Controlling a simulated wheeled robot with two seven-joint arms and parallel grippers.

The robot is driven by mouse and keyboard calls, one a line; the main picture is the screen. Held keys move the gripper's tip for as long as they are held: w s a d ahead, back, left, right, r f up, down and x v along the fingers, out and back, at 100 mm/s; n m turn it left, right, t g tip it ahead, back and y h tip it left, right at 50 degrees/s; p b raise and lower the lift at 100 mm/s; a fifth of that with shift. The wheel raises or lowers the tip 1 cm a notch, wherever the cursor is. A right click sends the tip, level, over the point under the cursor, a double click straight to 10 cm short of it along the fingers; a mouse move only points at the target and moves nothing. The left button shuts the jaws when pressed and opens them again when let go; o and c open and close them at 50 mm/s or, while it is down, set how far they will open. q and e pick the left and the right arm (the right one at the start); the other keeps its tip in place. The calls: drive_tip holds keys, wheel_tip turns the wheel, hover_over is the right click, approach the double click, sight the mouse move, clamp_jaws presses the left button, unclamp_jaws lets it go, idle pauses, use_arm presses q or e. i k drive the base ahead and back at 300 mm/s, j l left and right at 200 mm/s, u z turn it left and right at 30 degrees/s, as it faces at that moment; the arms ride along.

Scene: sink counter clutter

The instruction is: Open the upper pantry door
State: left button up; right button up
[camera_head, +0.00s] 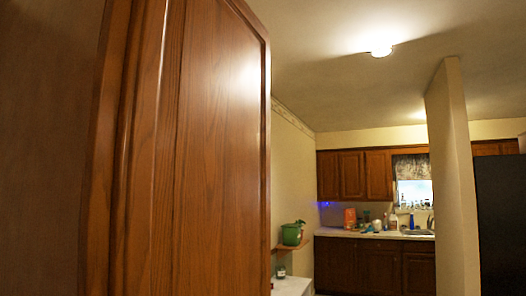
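A large wooden panel door (205,150), which looks like the upper pantry door, fills the left-centre of the head view, very close and seen at a slant. Its framed right edge stands out against the room behind. No handle shows on the part in view, and its lower end is cut off by the picture's bottom edge. I cannot tell how far it stands open. Neither of my grippers is in view.
A plain brown surface (40,150) lies close at the far left. Beyond the door are a green pot (291,234) on a small shelf, a counter with clutter (375,235), wall cabinets (352,175), a pale pillar (453,180) and a dark tall block (502,220) at right.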

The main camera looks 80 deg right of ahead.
sight(191, 209)
drive_tip(key=k+z, duration=0.1)
drive_tip(key=z, duration=2.5)
